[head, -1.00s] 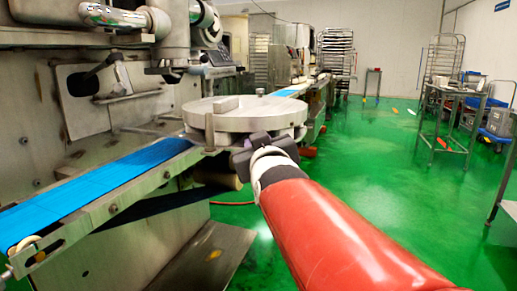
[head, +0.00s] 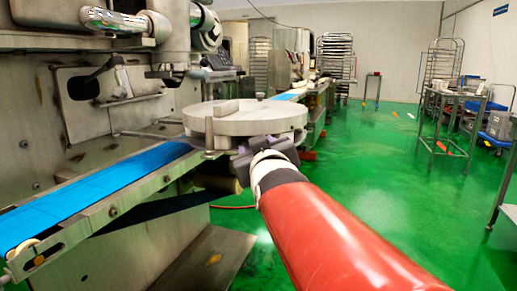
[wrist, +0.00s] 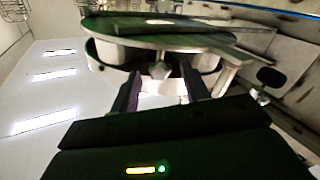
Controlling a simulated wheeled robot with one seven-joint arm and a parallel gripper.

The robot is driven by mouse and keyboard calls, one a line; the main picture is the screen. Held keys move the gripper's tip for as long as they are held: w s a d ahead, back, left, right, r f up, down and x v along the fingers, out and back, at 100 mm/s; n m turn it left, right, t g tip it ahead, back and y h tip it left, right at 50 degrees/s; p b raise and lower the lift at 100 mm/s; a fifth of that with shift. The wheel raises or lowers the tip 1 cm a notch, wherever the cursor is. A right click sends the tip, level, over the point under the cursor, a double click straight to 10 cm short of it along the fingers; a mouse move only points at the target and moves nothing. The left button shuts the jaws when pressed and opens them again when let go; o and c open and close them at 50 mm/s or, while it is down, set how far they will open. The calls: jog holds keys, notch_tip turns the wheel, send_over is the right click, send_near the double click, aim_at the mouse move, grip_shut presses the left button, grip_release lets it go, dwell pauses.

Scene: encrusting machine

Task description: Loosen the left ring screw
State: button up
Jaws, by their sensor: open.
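The round grey ring unit (head: 250,119) sits on the machine above the conveyor's end, with a flat disc top and a small upright post (head: 209,130) at its left front. In the wrist view the unit shows as a green-lit disc (wrist: 150,40) with a pale metal knob (wrist: 160,70), perhaps the ring screw, under its rim. My gripper (wrist: 162,88) is open, its two dark fingers pointing at the knob from either side of it in the picture. I cannot tell whether they touch it. In the head view my gripper (head: 250,155) is at the unit's front, its fingertips hidden.
The blue conveyor belt (head: 95,192) runs along the left, up to the unit. The machine's metal wall (head: 140,85) stands behind it. The green floor (head: 375,180) to the right is open, with a metal table (head: 455,95) and racks farther back.

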jog(key=shift+s, duration=0.1)
jog(key=s+d, duration=0.1)
jog(key=s, duration=0.6)
jog(key=shift+s+d+b, duration=0.2)
jog(key=shift+s+b, duration=0.1)
jog(key=shift+b, duration=0.05)
